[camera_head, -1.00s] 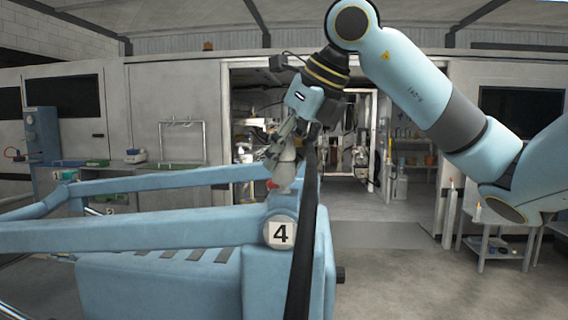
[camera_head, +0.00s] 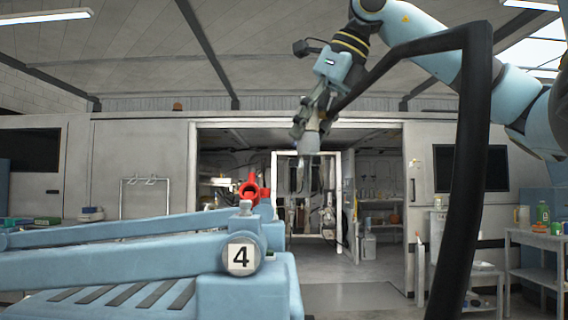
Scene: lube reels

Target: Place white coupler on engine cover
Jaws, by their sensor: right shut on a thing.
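My right gripper (camera_head: 312,122) comes in from the upper right and points down. It is shut on a pale, whitish coupler (camera_head: 309,142) whose lower end sticks out below the fingers. The coupler hangs in the air, above and to the right of a red fitting (camera_head: 250,189) on the blue machine (camera_head: 120,258). I cannot tell which part is the engine cover. My left gripper is not in view.
A thick black hose (camera_head: 468,150) runs from near my right gripper, bends and drops at the right. A cluttered side table (camera_head: 535,240) stands at the right. Open floor lies in the middle.

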